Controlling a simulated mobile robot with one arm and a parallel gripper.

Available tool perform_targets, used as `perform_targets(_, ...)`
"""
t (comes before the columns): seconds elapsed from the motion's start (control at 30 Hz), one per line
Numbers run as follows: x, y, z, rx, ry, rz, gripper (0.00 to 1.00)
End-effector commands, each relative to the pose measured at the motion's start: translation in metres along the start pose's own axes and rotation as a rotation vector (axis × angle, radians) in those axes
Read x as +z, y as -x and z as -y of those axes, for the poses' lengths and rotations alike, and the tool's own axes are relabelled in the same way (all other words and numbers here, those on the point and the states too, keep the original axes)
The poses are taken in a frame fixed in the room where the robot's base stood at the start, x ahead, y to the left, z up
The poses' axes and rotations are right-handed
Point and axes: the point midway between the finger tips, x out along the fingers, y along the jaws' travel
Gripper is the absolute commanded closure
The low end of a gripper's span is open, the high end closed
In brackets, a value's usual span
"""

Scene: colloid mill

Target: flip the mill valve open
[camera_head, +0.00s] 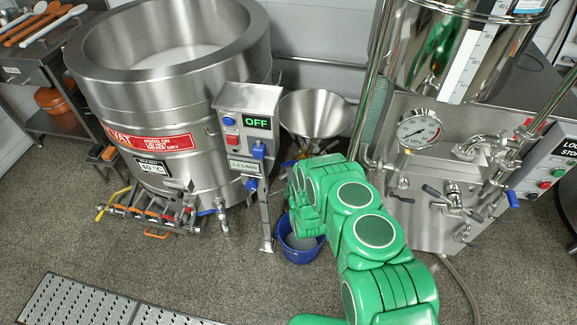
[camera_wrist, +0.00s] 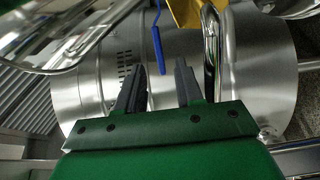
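In the wrist view, a lever with a blue grip (camera_wrist: 157,50) hangs down ahead of my gripper (camera_wrist: 159,82), in line with the space between its dark fingers. My gripper is open, with nothing between the fingers, and the lever looks apart from them. In the head view, a steel funnel (camera_head: 315,112) sits on the mill beside a control post (camera_head: 248,120) reading OFF. My green arm covers most of the mill below the funnel. The mill valve cannot be made out there, and my fingers are hidden.
A large steel vat (camera_head: 165,85) stands at left. A blue bucket (camera_head: 298,252) is on the floor beside my arm. A steel machine with a gauge (camera_head: 418,130) stands at right. A metal grate (camera_head: 80,302) lies in the floor. A yellow part (camera_wrist: 188,12) shows near the lever.

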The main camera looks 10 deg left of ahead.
Motion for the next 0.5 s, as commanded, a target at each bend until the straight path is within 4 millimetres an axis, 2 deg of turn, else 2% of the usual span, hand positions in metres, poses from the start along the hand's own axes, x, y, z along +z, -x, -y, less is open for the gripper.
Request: perform_targets(0.5,0.001,-0.055,-0.001,0.005,-0.001,0.002,0.64)
